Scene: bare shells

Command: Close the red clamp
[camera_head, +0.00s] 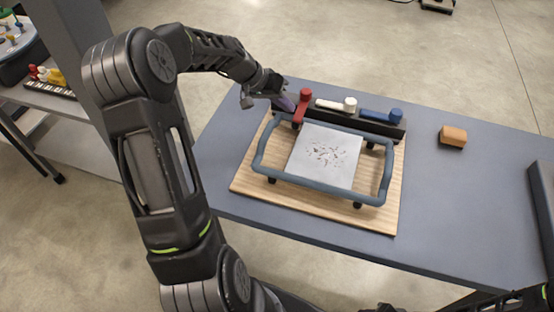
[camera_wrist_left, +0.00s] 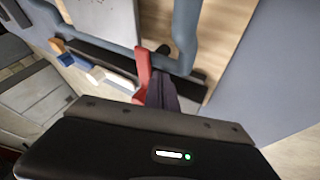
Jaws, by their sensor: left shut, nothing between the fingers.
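The red clamp (camera_head: 302,106) is at the left end of a dark rail, its bar running across the rail toward the blue-grey frame (camera_head: 262,150). My left gripper (camera_head: 287,103) is shut and empty, close against the left side of the red clamp. In the left wrist view the red clamp (camera_wrist_left: 143,72) lies right beside the shut fingers (camera_wrist_left: 163,96); whether they touch it I cannot tell. The white clamp (camera_head: 334,105) and blue clamp (camera_head: 380,114) lie along the rail. My right gripper is not in view.
The frame surrounds a speckled grey plate (camera_head: 325,155) on a wooden board (camera_head: 380,217). An orange-brown block (camera_head: 453,136) sits to the right on the blue-grey table (camera_head: 480,200). A dark raised edge (camera_head: 544,200) stands at far right. The table between is clear.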

